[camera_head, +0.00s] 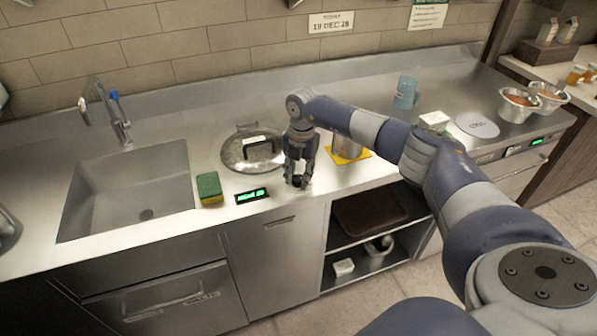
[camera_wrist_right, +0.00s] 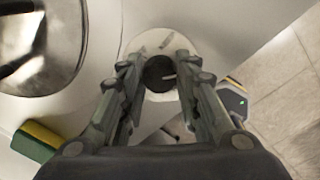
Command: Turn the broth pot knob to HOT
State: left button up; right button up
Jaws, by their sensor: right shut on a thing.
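The round black knob (camera_wrist_right: 157,72) sits on a pale round dial plate (camera_wrist_right: 148,34) with grey marks, at the counter's front edge. A white pointer line on it points to the right in the right wrist view. The dial's lettering is too small to read. My right gripper (camera_head: 298,182) points down at the knob, its fingers shut around it; it also shows in the right wrist view (camera_wrist_right: 157,66). A lidded round pot (camera_head: 236,158) is sunk in the counter, left of and behind the gripper. A small display (camera_head: 252,196) with green text lies left of the knob. My left gripper is not in view.
A green and yellow sponge (camera_head: 209,188) lies left of the display, beside the sink (camera_head: 130,185). A metal pot (camera_head: 344,147) on a yellow mat (camera_head: 350,158) stands right of the gripper, close to my arm.

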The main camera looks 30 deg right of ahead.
aim_at(299, 179)
jog(key=m+p, duration=0.2)
jog(key=m, duration=0.4)
jog(key=shift+r+p, duration=0.2)
jog(key=shift+p, duration=0.1)
jog(key=m+p, duration=0.2)
jog(key=m, duration=0.3)
jog(key=shift+h, duration=0.3)
jog(key=shift+f+m, duration=0.1)
jog(key=shift+m, duration=0.2)
jog(key=o, duration=1.1)
jog(key=r, duration=1.2)
jog(key=shift+s+a, duration=0.15)
jog(key=shift+s, duration=0.15)
